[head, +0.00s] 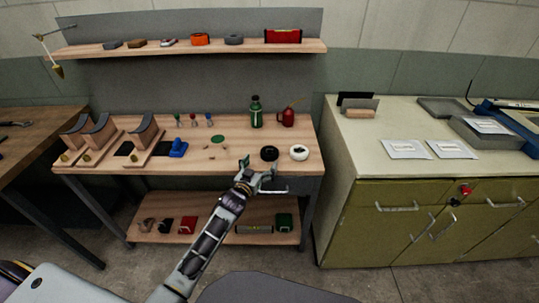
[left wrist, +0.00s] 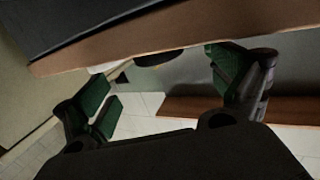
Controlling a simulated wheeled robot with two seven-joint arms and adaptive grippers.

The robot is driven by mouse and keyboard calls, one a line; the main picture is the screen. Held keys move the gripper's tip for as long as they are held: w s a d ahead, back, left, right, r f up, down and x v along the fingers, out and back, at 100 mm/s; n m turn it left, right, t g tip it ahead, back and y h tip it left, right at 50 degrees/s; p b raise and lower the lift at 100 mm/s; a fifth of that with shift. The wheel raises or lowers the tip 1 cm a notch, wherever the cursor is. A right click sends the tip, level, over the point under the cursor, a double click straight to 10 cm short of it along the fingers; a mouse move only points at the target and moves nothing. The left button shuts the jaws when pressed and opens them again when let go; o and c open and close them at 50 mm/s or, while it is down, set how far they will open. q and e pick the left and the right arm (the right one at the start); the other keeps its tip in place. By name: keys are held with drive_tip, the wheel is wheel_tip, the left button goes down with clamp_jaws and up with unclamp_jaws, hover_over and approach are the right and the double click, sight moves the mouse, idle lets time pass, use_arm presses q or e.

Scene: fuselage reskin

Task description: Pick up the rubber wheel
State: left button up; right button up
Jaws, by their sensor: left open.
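The black rubber wheel (head: 269,153) lies flat near the front edge of the wooden workbench (head: 222,164) in the head view. A white ring (head: 299,152) lies just to its right, apart from it. My left gripper (head: 260,172) is open at the bench's front edge, in front of and slightly left of the wheel. In the left wrist view, the green-padded fingers (left wrist: 165,88) are spread with nothing between them. A dark round shape (left wrist: 158,57), probably the wheel, shows past the wooden edge, partly hidden. My right gripper is not in view.
A green bottle (head: 256,112) and a red can (head: 288,117) stand behind the wheel. A blue object (head: 178,148) and curved wooden stands (head: 146,135) are to the left. A lower shelf (head: 215,238) holds several items. A green cabinet (head: 430,220) stands right.

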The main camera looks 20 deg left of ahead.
sight(268, 154)
use_arm(q)
drive_tip(key=shift+w, duration=0.55)
drive_tip(key=shift+w+d, duration=0.1)
drive_tip(key=shift+w, duration=0.05)
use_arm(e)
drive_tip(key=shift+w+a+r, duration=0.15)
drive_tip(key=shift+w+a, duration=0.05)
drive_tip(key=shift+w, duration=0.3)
use_arm(q)
drive_tip(key=shift+w, duration=0.15)
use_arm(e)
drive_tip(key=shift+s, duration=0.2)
use_arm(q)
drive_tip(key=shift+w+d, duration=0.15)
drive_tip(key=shift+w, duration=0.65)
drive_tip(key=shift+w+d, duration=0.1)
drive_tip(key=shift+w, duration=0.9)
drive_tip(key=shift+w+d+f+b, duration=0.1)
drive_tip(key=shift+w+b, duration=0.2)
drive_tip(key=shift+w, duration=0.35)
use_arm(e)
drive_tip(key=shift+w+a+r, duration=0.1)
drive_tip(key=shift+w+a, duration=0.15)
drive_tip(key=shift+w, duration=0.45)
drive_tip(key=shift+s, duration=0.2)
